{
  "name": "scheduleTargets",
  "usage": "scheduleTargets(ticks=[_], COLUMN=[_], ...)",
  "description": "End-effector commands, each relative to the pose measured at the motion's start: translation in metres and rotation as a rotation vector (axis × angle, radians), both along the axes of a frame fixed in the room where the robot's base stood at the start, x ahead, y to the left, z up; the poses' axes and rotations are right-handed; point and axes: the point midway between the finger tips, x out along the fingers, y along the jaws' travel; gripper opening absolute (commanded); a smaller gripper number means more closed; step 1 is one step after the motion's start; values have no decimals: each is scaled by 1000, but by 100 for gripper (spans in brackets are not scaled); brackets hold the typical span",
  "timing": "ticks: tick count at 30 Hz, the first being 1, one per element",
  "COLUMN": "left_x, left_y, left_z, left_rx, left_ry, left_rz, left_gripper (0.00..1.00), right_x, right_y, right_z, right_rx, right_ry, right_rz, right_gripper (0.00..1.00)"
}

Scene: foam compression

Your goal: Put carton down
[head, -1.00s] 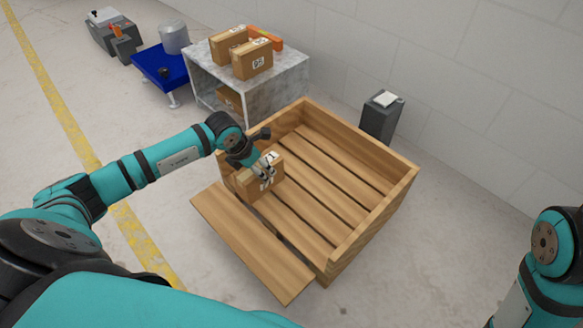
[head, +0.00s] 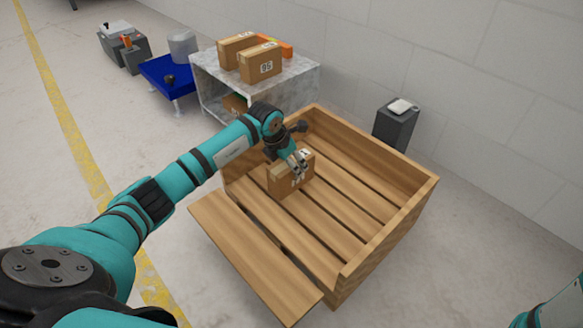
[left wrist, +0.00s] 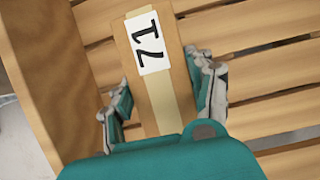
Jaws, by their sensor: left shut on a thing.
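A brown carton (head: 290,182) is in the wooden slatted crate (head: 405,215), near its left wall. My left gripper (head: 299,164) is shut on the carton from above, with fingers on both sides. In the left wrist view the carton (left wrist: 160,92) has a white label reading 71 and a tape strip, and the left gripper's fingers (left wrist: 163,108) flank it. The crate's slats (left wrist: 265,70) lie below it. Whether the carton's base touches the slats I cannot tell. My right gripper is out of view.
The crate's front board (head: 255,255) is folded down. A grey shelf (head: 300,88) behind holds cartons (head: 262,64) and an orange item (head: 277,46). A dark bin (head: 396,125) stands behind the crate. The crate's middle and right are empty.

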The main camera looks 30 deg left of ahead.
Motion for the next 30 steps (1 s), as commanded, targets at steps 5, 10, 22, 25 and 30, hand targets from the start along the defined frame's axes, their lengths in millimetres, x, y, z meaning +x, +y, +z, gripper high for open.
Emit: scheduleTargets(ticks=[5, 10, 22, 25, 30], left_x=[0, -1, 0, -3, -13], left_y=[0, 0, 0, 2, 6], left_z=[2, -1, 1, 10, 42], left_rx=[1, 0, 0, 1, 3], left_ry=[-1, 2, 1, 1, 0], left_rz=[0, 1, 1, 0, 0], left_gripper=[0, 63, 78, 78, 78], right_x=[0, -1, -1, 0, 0], right_y=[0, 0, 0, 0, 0], right_z=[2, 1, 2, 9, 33], right_rx=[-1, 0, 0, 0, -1], right_ry=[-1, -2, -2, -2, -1], right_rz=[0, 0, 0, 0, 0], right_gripper=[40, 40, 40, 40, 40])
